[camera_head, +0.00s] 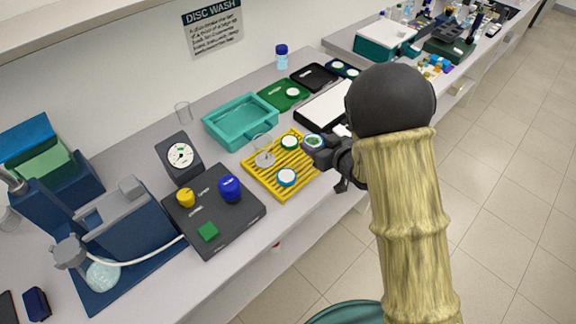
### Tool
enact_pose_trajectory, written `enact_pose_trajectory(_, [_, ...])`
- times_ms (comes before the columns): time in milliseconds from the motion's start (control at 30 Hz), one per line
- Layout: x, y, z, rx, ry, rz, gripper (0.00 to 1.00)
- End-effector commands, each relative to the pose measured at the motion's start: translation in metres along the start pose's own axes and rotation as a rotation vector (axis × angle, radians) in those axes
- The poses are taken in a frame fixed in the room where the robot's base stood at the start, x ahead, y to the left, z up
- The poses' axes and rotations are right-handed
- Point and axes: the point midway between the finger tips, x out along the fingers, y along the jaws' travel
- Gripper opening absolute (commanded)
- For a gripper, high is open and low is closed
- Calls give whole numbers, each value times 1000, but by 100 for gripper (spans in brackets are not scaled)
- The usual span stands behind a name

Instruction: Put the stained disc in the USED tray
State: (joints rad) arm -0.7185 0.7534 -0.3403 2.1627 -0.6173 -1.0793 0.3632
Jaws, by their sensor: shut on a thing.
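Two other discs, one green-rimmed (289,142) and one blue-rimmed (287,177), rest on the rack with pale faces. A green tray (272,97) holding a white-faced disc and a black tray (314,76) lie behind. Their lettering is too small to read, so I cannot tell which is USED.
A teal basin (240,121) and a white-topped dark-edged pad (323,104) stand behind the rack. A clear glass vessel (264,158) is on the rack. A dark control box (215,212) with knobs and a gauge (180,156) stand left. My arm covers the right side.

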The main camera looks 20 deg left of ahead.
Motion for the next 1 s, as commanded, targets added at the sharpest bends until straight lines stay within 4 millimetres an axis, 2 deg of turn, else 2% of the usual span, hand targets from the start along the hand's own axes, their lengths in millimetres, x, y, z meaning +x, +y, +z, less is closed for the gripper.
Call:
enact_pose_trajectory(100, [2, -7, -7, -10, -1, -28, 31])
enact_pose_trajectory(433, [2, -7, -5, -8, -2, -27, 31])
enact_pose_trajectory(567, [7, -7, 8, -8, -6, -28, 31])
enact_pose_trajectory(800, [20, -6, 40, -7, -5, -26, 31])
enact_pose_trajectory(1000, [24, -6, 47, -8, -1, -26, 31])
